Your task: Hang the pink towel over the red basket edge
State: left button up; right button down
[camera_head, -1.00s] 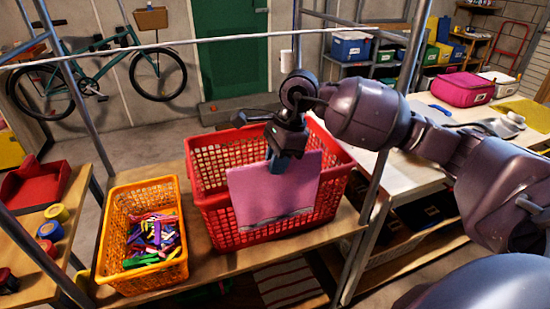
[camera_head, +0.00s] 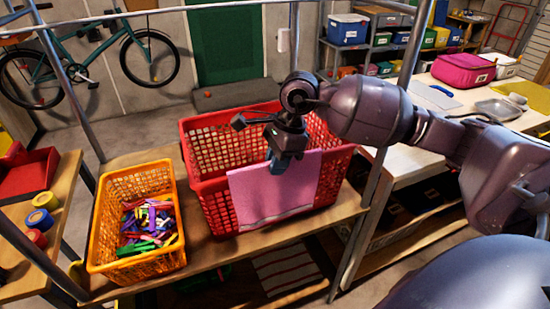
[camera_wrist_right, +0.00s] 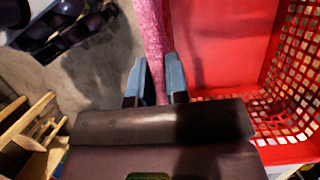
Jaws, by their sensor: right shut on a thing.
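The pink towel (camera_head: 290,195) hangs flat in front of the near wall of the red basket (camera_head: 217,205), its top about level with the rim. My right gripper (camera_head: 279,164) is shut on the towel's upper part, above the basket's near edge. In the right wrist view, the towel (camera_wrist_right: 151,35) runs between the two fingers (camera_wrist_right: 156,85) of this gripper, with the red basket (camera_wrist_right: 225,45) to its right. I cannot tell whether any of the towel lies inside the rim. My left gripper is not in view.
An orange basket (camera_head: 110,225) with colourful clothespins (camera_head: 150,225) stands left of the red basket on the same wooden shelf (camera_head: 222,257). Metal posts (camera_head: 375,215) frame the shelf. A table (camera_head: 440,100) with a pink case (camera_head: 462,70) stands to the right.

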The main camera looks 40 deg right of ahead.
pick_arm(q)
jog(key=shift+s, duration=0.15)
pick_arm(e)
jog(key=c, duration=1)
grip_release()
jog(key=shift+c, duration=0.2)
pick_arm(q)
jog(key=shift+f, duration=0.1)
pick_arm(e)
jog(key=p+v, duration=0.1)
jog(key=v, duration=0.8)
jog(key=shift+d+r, duration=0.1)
jog(key=shift+r, duration=0.1)
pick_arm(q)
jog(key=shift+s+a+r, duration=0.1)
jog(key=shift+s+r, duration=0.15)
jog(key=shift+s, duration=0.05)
pick_arm(e)
jog(key=shift+d+r, duration=0.2)
jog(key=shift+r, duration=0.45)
jog(key=shift+s, duration=0.1)
